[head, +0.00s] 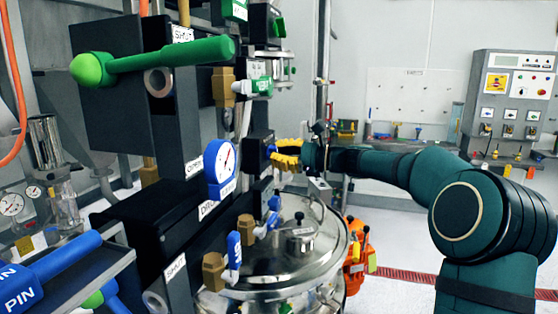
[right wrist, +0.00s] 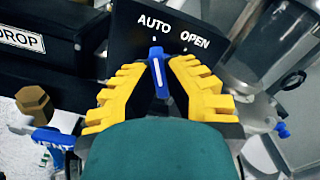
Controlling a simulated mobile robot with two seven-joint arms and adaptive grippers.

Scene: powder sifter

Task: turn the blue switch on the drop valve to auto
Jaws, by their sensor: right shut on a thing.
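The blue switch (right wrist: 157,72) with a white stripe stands on a black panel (right wrist: 130,42) marked AUTO and OPEN, in the right wrist view. Its tip points up, close under the word AUTO and left of OPEN. My right gripper (right wrist: 158,68) has its yellow fingers closed on the switch from both sides. In the head view my right gripper (head: 286,154) is at the face of a small dark valve box (head: 259,148), and its fingers hide the switch there. A DROP label (right wrist: 20,38) shows left of the panel. My left gripper is not in view.
A green lever (head: 160,57) sticks out above. A control cabinet (head: 512,105) stands at the back right. Floor is free at the right.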

